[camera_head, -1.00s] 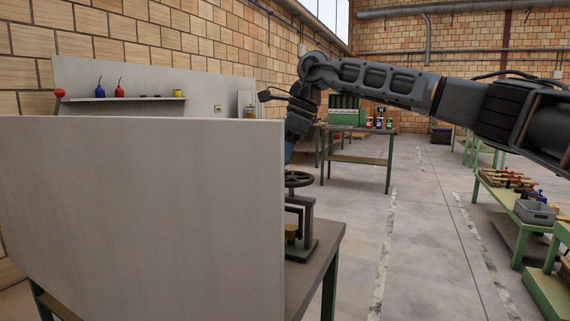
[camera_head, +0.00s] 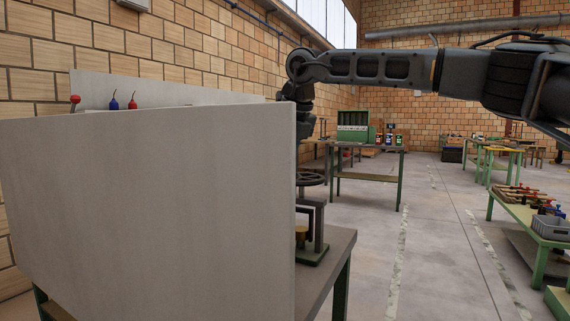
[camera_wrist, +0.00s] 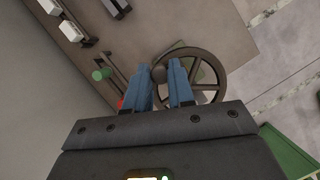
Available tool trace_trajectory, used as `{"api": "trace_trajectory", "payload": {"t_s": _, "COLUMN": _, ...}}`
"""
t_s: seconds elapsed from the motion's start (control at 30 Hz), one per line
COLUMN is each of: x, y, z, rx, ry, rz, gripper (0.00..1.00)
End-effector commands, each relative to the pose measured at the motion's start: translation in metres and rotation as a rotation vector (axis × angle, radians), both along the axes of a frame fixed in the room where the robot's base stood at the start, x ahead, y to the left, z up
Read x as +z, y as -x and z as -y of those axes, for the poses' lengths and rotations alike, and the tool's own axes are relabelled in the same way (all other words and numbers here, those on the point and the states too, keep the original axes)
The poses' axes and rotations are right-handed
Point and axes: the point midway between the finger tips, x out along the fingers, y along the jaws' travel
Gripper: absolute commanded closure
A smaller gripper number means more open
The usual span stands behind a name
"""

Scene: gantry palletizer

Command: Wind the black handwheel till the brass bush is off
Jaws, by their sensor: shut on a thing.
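The black handwheel (camera_head: 312,178) sits on top of a small dark press (camera_head: 319,225) with a green base, at the right end of the near bench. The brass bush (camera_head: 301,232) shows inside the press frame below the wheel, partly cut off by a grey panel. In the wrist view, the blue fingers of my gripper (camera_wrist: 163,86) are closed around a dark knob (camera_wrist: 158,74) at the left side of the handwheel's rim (camera_wrist: 222,60). The bush is not visible there. In the head view, my gripper is hidden behind the panel.
The large grey panel (camera_head: 150,210) stands in front of the bench (camera_head: 338,246) and blocks much of it. In the wrist view, a green-topped part (camera_wrist: 101,74) and pale blocks (camera_wrist: 71,31) lie left of the wheel. Open floor (camera_head: 420,250) lies to the right.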

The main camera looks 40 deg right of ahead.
Motion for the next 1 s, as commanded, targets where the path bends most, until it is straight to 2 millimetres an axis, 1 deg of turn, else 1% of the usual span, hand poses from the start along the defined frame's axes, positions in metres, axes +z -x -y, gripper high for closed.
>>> {"api": "trace_trajectory", "payload": {"t_s": 0.1, "x": -0.002, "y": -0.003, "z": 0.004, "rx": -0.111, "ry": 0.004, "rz": 0.0, "gripper": 1.0}}
{"api": "trace_trajectory", "payload": {"t_s": 0.6, "x": -0.001, "y": -0.011, "z": 0.021, "rx": -0.567, "ry": 0.001, "rz": 0.0, "gripper": 1.0}}
{"api": "trace_trajectory", "payload": {"t_s": 0.8, "x": 0.0, "y": -0.011, "z": 0.026, "rx": -0.701, "ry": 0.0, "rz": 0.0, "gripper": 1.0}}
{"api": "trace_trajectory", "payload": {"t_s": 1.0, "x": 0.0, "y": -0.011, "z": 0.029, "rx": -0.788, "ry": 0.001, "rz": -0.002, "gripper": 1.0}}
